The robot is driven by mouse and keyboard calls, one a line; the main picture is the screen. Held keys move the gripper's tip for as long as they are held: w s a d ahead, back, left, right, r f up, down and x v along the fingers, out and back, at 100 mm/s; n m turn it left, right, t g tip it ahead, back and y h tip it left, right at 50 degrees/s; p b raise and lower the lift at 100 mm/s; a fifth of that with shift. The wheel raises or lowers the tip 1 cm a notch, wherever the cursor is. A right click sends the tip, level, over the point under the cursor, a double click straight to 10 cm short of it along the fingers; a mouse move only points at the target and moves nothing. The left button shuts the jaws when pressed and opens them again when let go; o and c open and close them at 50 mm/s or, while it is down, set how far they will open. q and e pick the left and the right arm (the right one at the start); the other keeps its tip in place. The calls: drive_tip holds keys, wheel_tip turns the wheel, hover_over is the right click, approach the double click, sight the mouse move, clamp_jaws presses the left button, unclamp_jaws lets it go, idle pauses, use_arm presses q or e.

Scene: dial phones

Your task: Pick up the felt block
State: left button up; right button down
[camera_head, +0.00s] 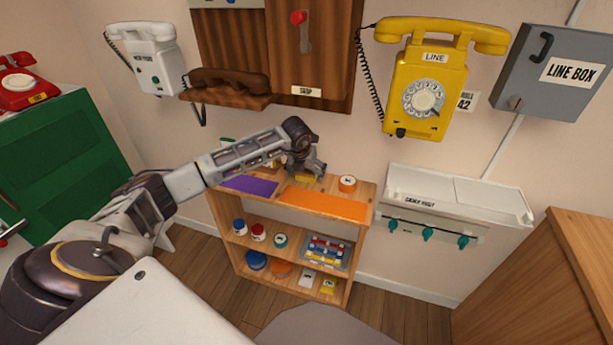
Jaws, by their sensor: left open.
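My left gripper (309,168) is over the back of the top of a small wooden shelf unit (272,209), pointing down. It is open, though its fingers look small and dark here. A small yellow block (305,178) shows just below the gripper and is partly hidden by it. It may be the felt block, but I cannot read any mark on it. I cannot tell whether the fingers touch it. My right gripper is not in view.
The shelf top has a purple mat (250,185), an orange mat (323,203) and a round orange-and-white tin (347,183). Jars and a colourful tray (326,251) fill lower shelves. A yellow phone (432,80) and a white wall rack (455,203) are to the right.

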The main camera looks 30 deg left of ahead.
use_arm(q)
drive_tip(key=c, duration=1.1)
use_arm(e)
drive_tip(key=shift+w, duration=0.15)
use_arm(q)
drive_tip(key=shift+r, duration=0.15)
